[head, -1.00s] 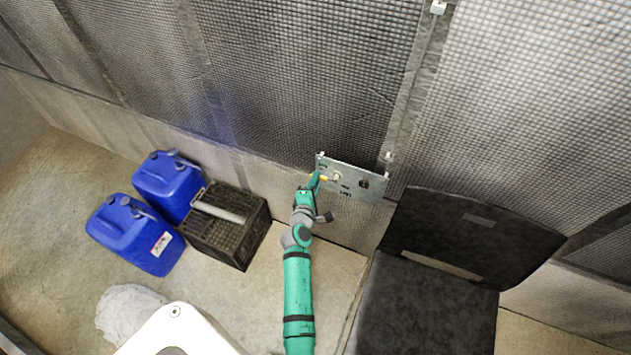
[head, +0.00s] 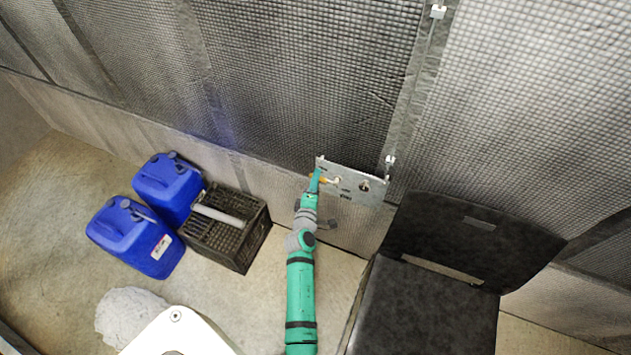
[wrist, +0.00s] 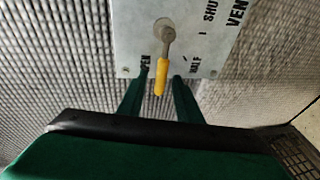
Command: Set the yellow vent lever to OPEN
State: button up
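The yellow vent lever (wrist: 160,80) hangs from a round pivot on a grey metal panel (wrist: 125,35). In the wrist view its handle points down, between the partly hidden OPEN label and the HALF label, nearer OPEN. My gripper (wrist: 160,90) has its two green fingers apart, one on each side of the handle, with gaps visible. In the head view my gripper (head: 315,180) is at the left part of the panel (head: 350,190) and covers part of the yellow lever (head: 327,181). The SHUT label is at the upper right in the wrist view.
A second round fitting (head: 364,186) sits on the panel's right half. A black chair (head: 430,300) stands right of my arm. A black crate (head: 232,240) and two blue canisters (head: 130,235) (head: 168,185) are on the floor to the left. A mesh-covered wall is behind the panel.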

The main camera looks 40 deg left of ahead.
jog(key=v, duration=1.1)
jog(key=shift+w, duration=0.1)
jog(key=s+d+f+m+h, duration=0.1)
jog(key=s+d+m, duration=0.45)
jog(key=d, duration=0.45)
jog(key=s+d+m+h, duration=0.1)
jog(key=s+d+m, duration=0.4)
jog(key=d, duration=0.5)
jog(key=s+d+r+m+t+h, duration=0.1)
jog(key=s+d+r+m+h, duration=0.4)
jog(key=s+d+r+m, duration=0.7)
jog(key=s+d+r, duration=0.1)
jog(key=s+d, duration=0.1)
jog(key=s, duration=0.2)
jog(key=shift+s+r+t+h, duration=0.3)
jog(key=shift+r, duration=0.1)
